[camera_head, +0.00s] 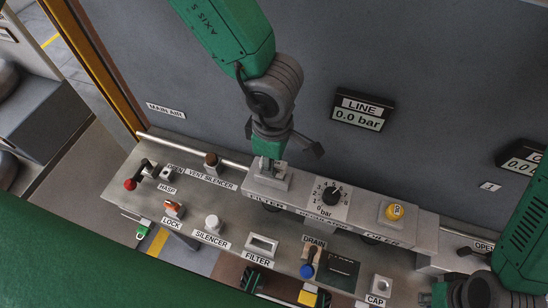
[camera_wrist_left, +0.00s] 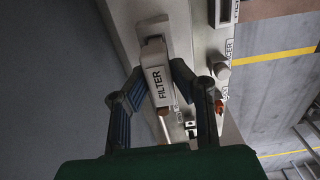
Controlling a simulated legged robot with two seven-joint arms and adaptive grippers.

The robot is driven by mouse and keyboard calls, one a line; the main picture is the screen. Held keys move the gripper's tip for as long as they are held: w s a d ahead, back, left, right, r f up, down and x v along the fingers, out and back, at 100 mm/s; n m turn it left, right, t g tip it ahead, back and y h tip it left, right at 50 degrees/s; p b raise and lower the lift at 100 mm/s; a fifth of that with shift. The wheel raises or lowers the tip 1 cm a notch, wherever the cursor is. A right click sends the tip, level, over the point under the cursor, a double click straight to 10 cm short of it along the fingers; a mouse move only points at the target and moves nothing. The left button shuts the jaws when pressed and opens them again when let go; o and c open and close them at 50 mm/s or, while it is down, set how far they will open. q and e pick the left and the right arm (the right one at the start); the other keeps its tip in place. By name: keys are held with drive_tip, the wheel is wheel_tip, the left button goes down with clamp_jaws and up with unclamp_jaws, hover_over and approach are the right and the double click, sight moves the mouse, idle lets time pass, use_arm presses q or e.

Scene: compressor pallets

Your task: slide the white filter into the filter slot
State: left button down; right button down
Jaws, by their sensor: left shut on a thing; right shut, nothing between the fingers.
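The white filter (camera_wrist_left: 158,85), a block marked FILTER, is between the fingers of my left gripper (camera_wrist_left: 155,78) in the left wrist view. In the head view my left gripper (camera_head: 271,150) points down and is shut on the filter (camera_head: 271,178). The filter is at the left end of the grey manifold block, above its FILTER label (camera_head: 265,200), where the slot is. The filter and fingers hide the slot opening, so I cannot tell how deep the filter sits. My right gripper (camera_head: 470,291) is at the lower right edge, partly cut off, and shut with nothing held.
The shelf in front holds a red-handled valve (camera_head: 131,184), a white silencer (camera_head: 212,223), a rectangular FILTER holder (camera_head: 262,245) and a blue drain knob (camera_head: 307,271). A grey wall stands behind.

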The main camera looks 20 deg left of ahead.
use_arm(q)
drive_tip(key=shift+f+b, duration=0.45)
drive_tip(key=shift+f, duration=0.65)
drive_tip(key=c, duration=1.3)
unclamp_jaws()
wheel_tip(320, 180, up, 12)
drive_tip(key=shift+f, duration=0.1)
